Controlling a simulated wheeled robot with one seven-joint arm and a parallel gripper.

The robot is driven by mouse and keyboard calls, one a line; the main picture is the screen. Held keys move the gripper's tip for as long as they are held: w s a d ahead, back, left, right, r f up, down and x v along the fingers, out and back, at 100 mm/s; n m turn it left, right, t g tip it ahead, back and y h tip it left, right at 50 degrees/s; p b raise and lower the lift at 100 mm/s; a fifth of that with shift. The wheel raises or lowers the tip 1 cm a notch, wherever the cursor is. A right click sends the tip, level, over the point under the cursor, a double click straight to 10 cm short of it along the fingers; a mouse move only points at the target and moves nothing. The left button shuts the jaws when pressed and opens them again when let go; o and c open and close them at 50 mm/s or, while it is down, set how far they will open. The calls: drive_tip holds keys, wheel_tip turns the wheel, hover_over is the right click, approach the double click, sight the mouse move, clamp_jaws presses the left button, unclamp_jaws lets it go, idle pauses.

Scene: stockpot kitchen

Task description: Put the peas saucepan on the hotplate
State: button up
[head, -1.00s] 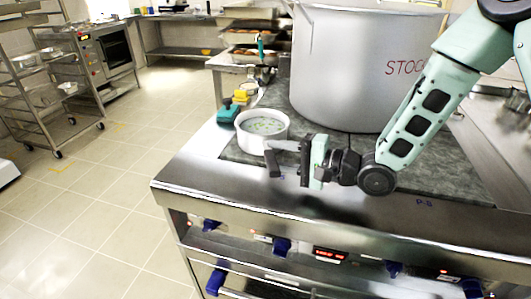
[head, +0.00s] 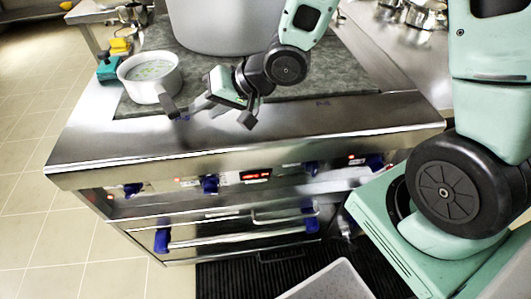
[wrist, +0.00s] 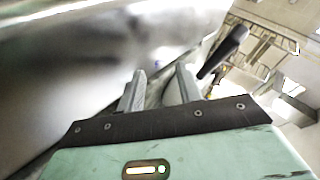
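The peas saucepan (head: 150,75) is a white pan with green peas in pale liquid. It stands upright at the left front corner of a dark grey slab (head: 310,85) on the steel range. Its short black handle (head: 170,106) points toward the front edge and shows in the wrist view (wrist: 224,50). My gripper (head: 190,107) is just right of the handle. In the wrist view its two grey fingers (wrist: 158,88) are apart with nothing between them, and the handle appears outside the right finger. I cannot tell a separate hotplate from the slab.
A large steel stockpot (head: 220,25) stands on the slab behind my gripper. A teal item (head: 108,68) and a yellow item (head: 120,46) lie behind and left of the saucepan. Blue knobs (head: 210,184) line the range front. The slab's right part is clear.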

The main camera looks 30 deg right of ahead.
drive_tip(key=s+d+r+n+g+h, duration=0.1)
drive_tip(key=s+r+n+g+h, duration=0.1)
drive_tip(key=s, duration=0.9)
drive_tip(key=s+d+r+n+g+h, duration=0.1)
drive_tip(key=s+r+n+g+h, duration=0.2)
drive_tip(key=s+n, duration=0.4)
drive_tip(key=s+g+h, duration=0.1)
drive_tip(key=s+h, duration=0.1)
drive_tip(key=s, duration=0.2)
drive_tip(key=shift+r, duration=0.2)
drive_tip(key=shift+r, duration=0.1)
